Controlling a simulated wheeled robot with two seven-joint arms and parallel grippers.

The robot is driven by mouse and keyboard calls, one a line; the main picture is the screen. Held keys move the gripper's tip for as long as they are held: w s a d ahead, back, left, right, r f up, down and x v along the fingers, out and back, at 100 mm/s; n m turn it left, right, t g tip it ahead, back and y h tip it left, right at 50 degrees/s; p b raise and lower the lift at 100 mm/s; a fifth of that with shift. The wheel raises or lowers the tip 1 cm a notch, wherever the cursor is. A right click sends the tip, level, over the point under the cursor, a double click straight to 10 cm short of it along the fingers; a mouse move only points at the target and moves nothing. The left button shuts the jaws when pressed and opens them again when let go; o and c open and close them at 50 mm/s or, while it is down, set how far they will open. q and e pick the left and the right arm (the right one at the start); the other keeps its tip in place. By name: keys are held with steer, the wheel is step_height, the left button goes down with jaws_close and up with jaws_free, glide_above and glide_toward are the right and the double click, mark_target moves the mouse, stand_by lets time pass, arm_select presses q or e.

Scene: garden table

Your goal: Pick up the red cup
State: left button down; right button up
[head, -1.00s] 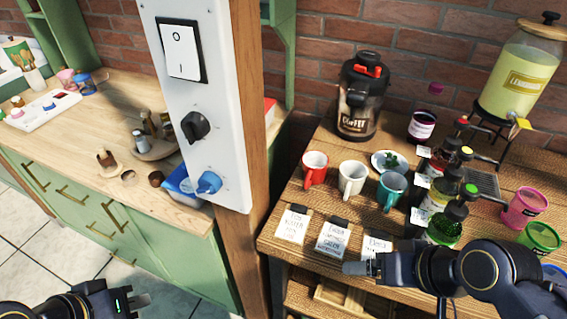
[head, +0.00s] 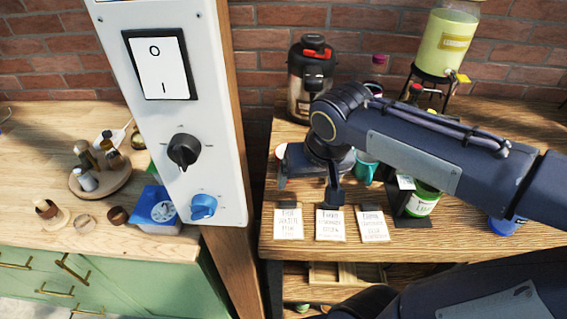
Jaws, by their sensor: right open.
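My left gripper is not in view.
A coffee dispenser (head: 303,78) stands behind. Paper cards (head: 331,225) lie along the front edge. A white switch panel (head: 215,130) on a post rises at the left.

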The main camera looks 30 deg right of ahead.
steer(key=w+h, duration=0.1)
steer(key=w, duration=0.2)
steer(key=w+r+m+h, duration=0.1)
steer(key=w, duration=0.3)
steer(key=w+r+m+h, duration=0.1)
steer(key=w, duration=0.2)
steer(key=shift+w+d+r, duration=0.15)
steer(key=shift+w+d, duration=0.2)
steer(key=shift+d, duration=0.05)
steer(key=x, duration=0.4)
steer(key=p+x, duration=0.1)
steer(key=x, duration=0.2)
steer(key=shift+s+a+f, duration=0.2)
steer(key=shift+s+f, duration=0.1)
steer(key=shift+s, duration=0.05)
steer(key=c, duration=1.2)
